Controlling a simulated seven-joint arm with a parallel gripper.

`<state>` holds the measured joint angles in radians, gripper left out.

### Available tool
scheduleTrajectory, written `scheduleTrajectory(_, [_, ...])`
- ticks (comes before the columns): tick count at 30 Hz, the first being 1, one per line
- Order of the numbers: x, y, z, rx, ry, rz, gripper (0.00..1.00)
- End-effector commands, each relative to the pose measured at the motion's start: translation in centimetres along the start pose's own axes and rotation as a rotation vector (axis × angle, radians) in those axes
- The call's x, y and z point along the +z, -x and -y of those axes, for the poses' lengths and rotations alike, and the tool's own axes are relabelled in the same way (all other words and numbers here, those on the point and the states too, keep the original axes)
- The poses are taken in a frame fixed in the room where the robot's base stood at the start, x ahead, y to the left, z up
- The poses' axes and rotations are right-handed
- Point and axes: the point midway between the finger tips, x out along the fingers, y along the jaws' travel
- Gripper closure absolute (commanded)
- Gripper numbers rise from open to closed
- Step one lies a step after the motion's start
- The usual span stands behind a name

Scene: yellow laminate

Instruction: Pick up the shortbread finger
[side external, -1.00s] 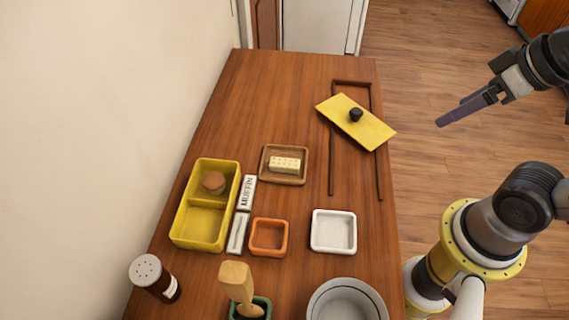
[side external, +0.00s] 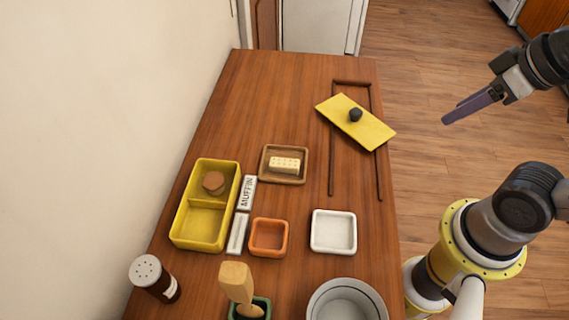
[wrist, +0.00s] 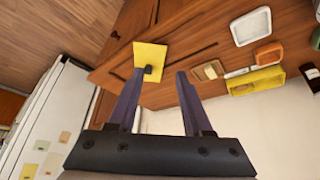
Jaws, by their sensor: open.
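The shortbread finger (side external: 285,164) is a pale, dotted bar lying in a small square wooden tray (side external: 264,176) near the middle of the table. In the wrist view the wooden tray (wrist: 197,74) shows small, just beyond the right fingertip, and the shortbread (wrist: 210,71) is a pale patch in it. My gripper (side external: 447,119) is open and empty, in the air off the table's right side, well away from the shortbread. Its two purple fingers stand apart in the wrist view (wrist: 165,72).
A yellow lid (side external: 370,128) with a black knob lies over a dark rail frame. A yellow two-part box (side external: 205,222) holds a round brown item (side external: 213,182). Beside it are a MUFFIN label (side external: 246,192), an orange dish (side external: 268,251) and a white dish (side external: 333,247). A shaker (side external: 147,272) and bowl (side external: 346,300) stand in front.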

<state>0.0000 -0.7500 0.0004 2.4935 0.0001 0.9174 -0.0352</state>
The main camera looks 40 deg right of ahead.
Motion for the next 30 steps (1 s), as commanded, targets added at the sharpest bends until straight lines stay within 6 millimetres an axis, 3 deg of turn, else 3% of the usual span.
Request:
scheduleTrajectory(6, [-5.3, 2.2, 0.4, -0.013, 0.115, 0.001, 0.50])
scheduleTrajectory(12, [-12.0, 1.1, 2.8, -0.063, 0.286, 0.090, 0.50])
scheduleTrajectory(17, [-16.8, -2.2, 6.4, -0.110, 0.430, 0.182, 0.50])
scheduleTrajectory(21, [-19.4, -6.4, 10.6, -0.148, 0.548, 0.268, 0.50])
scheduleTrajectory(26, [-20.1, -11.3, 15.2, -0.177, 0.647, 0.359, 0.50])
scheduleTrajectory(30, [-18.9, -14.4, 17.8, -0.189, 0.699, 0.422, 0.50])
